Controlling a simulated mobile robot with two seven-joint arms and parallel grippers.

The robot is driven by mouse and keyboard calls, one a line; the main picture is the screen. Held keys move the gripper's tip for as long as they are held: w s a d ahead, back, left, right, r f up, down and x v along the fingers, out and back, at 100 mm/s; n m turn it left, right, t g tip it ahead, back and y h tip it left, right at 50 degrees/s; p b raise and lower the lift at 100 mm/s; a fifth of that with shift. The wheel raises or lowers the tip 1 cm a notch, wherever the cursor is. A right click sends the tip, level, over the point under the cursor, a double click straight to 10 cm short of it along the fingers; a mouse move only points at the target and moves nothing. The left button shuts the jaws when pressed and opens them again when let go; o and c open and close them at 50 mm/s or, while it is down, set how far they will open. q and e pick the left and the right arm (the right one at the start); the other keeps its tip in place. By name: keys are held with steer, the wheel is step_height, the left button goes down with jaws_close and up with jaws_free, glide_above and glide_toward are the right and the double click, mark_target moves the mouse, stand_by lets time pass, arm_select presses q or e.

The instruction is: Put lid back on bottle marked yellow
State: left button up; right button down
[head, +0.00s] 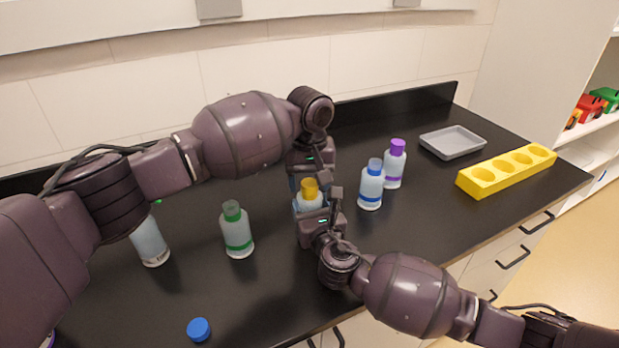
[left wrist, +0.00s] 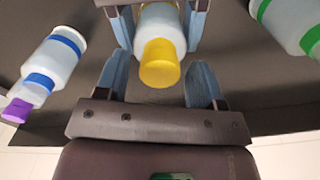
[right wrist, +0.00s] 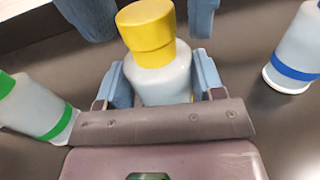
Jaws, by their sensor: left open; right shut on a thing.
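A whitish bottle (right wrist: 165,84) with a yellow lid (right wrist: 149,32) stands between my two grippers. The lid sits on top of its neck and looks slightly tilted in the right wrist view; I cannot tell whether it is screwed tight. In the head view the yellow lid (head: 310,188) shows above the partly hidden bottle. My right gripper (right wrist: 160,78) is shut on the bottle's body. My left gripper (left wrist: 160,78) is open, its fingers on either side of the yellow lid and apart from it.
Another bottle (head: 150,243) is partly behind my left arm. A loose blue lid (head: 199,329) lies near the front edge. A grey tray (head: 453,143) and yellow rack (head: 507,170) are at right.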

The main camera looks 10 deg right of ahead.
arm_select(q)
steer(key=c, duration=0.9)
steer(key=m, duration=0.5)
steer(key=shift+m, duration=0.3)
steer(key=shift+c, duration=0.3)
steer(key=m, duration=0.5)
steer(key=shift+m, duration=0.4)
steer(key=o, duration=1.1)
step_height(320, 180, up, 12)
